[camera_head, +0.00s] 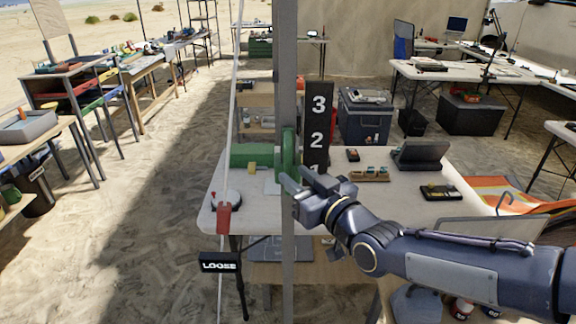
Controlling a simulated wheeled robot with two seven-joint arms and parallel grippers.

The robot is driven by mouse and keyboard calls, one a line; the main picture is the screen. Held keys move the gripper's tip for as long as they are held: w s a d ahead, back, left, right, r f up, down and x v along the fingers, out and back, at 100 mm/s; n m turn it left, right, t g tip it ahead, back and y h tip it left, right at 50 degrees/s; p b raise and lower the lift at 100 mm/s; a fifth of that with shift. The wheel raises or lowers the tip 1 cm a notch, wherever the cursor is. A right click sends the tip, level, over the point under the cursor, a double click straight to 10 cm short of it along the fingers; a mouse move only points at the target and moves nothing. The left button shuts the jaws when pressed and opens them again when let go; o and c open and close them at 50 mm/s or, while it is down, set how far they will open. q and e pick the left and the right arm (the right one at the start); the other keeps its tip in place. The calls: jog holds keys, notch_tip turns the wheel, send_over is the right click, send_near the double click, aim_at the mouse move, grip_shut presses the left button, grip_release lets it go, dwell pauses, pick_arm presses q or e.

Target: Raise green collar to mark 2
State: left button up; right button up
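The green collar (289,150) is a tall green piece on the upright grey post (288,60). Its middle is about level with the white 2 on the black mark board (318,120), as seen from here. My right gripper (291,173) reaches in from the right at the collar's lower end. Its two fingertips are apart, one on each side of the collar's lower end in the picture. I cannot tell whether they press on it. The fingers partly hide the 1 on the board. My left gripper is not in view.
A pale cord (231,110) runs down left of the post, with a red piece (224,218) on it. A black sign reading LOOSE (219,265) is below. The white table (400,205) behind carries a green box (252,155), a dark screen (420,155) and small trays.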

aim_at(290, 172)
jog(key=shift+p+x, duration=0.4)
jog(key=shift+x, duration=1.6)
grip_shut()
